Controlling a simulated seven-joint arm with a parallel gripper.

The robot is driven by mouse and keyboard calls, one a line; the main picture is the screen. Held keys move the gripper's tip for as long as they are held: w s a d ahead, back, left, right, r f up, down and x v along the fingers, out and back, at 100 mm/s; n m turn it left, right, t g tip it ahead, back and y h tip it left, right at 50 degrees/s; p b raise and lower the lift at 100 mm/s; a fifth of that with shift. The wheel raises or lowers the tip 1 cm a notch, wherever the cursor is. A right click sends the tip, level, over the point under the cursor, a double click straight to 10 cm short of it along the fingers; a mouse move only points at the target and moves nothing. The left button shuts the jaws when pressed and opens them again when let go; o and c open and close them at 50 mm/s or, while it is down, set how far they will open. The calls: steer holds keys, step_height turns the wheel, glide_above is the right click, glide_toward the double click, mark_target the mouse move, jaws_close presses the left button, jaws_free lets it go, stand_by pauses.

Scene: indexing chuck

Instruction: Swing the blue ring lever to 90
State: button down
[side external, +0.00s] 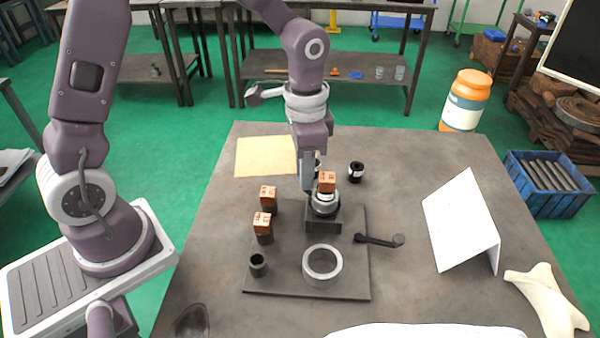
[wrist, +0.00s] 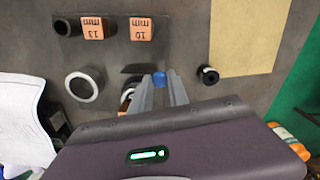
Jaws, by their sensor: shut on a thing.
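The chuck (side external: 325,203) stands on a dark block on the grey plate, with an orange-topped piece (side external: 327,180) over it. My gripper (side external: 307,186) points down at the chuck's left side. In the wrist view, the fingertips (wrist: 160,84) close around a small blue part (wrist: 159,78), which I take to be the end of the blue ring lever. The rest of that lever is hidden by the fingers, and its angle cannot be read. In the wrist view the chuck (wrist: 127,94) is partly hidden behind the fingers.
Two orange-topped pieces marked 13 mm (wrist: 95,28) and 10 mm (wrist: 141,28), a small dark cup (side external: 258,265) and a pale ring (side external: 322,263) stand on the plate (side external: 290,284). A black cylinder (side external: 356,171) stands behind.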

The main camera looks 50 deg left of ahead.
steer(key=shift+w+m, duration=0.75)
steer(key=shift+m, duration=0.65)
steer(key=shift+w+d, duration=0.1)
steer(key=c, duration=1.5)
jaws_free()
steer(key=shift+c, duration=0.2)
step_height(320, 180, up, 7)
steer(key=shift+r, duration=0.1)
